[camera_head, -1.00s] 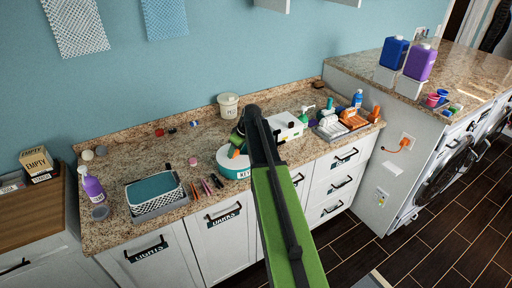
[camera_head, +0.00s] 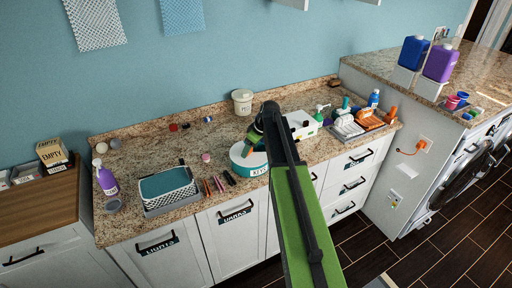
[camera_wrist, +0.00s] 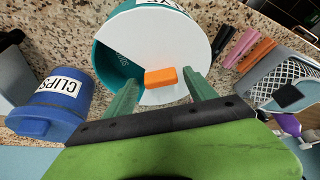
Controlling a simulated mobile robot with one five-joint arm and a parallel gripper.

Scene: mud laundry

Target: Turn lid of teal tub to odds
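The teal tub (camera_head: 250,172) stands on the granite counter with a round white lid (camera_head: 240,150) on top. A dark-lettered label on its front seems to read KEYS. An orange block-shaped grip (camera_wrist: 161,77) is on the lid. My gripper (camera_wrist: 160,84) is open, its two green fingers on either side of the orange grip with gaps showing. In the head view my gripper (camera_head: 252,138) is over the lid, partly hidden by my arm.
A blue tub labelled CLIPS (camera_wrist: 50,108) is close to my gripper in the wrist view. Several pens (camera_head: 219,184) and a teal-topped basket (camera_head: 167,186) lie left. Bottles and trays (camera_head: 346,124) crowd the right.

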